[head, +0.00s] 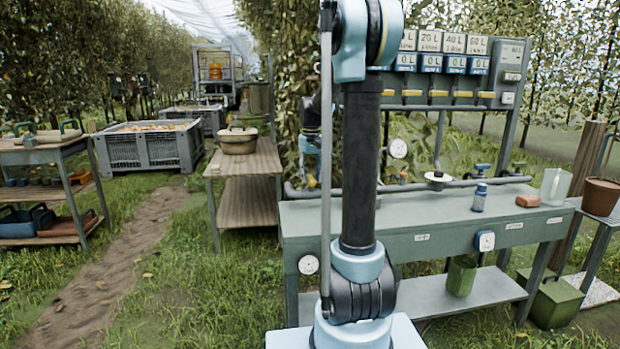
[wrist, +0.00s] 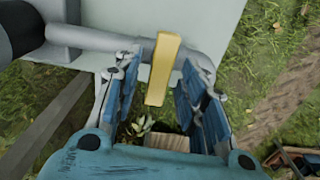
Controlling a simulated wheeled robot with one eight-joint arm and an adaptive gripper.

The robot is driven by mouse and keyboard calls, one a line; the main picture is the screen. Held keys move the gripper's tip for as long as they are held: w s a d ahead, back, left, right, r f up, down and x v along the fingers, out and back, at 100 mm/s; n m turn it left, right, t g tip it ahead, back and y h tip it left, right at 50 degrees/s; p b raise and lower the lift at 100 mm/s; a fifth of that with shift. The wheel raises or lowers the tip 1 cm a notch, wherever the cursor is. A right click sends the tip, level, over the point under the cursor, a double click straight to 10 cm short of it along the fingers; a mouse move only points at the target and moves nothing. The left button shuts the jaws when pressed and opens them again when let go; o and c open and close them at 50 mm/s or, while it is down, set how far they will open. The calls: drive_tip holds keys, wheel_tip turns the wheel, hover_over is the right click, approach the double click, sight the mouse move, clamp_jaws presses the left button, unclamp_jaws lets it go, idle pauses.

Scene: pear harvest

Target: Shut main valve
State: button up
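In the wrist view a yellow lever (wrist: 163,70) sits on a grey pipe (wrist: 125,43); I take it to be the main valve's handle, though no label shows. My gripper (wrist: 160,78) is open, with its blue-padded fingers on either side of the lever. Gaps show between the lever and both fingers, so it is not gripped. In the head view my arm hides this lever, and only a small part of my wrist area shows behind the arm.
A green bench (head: 410,212) carries a blue bottle (head: 479,197) and a brown block (head: 527,201). Behind it stands a panel with several yellow handles (head: 463,94) and a blue handwheel (head: 483,168). A wooden table (head: 245,180) stands left of my arm. A grassy path is open further left.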

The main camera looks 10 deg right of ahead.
sight(311, 177)
wheel_tip(311, 177, up, 12)
drive_tip(key=shift+f, duration=0.15)
idle(0.3)
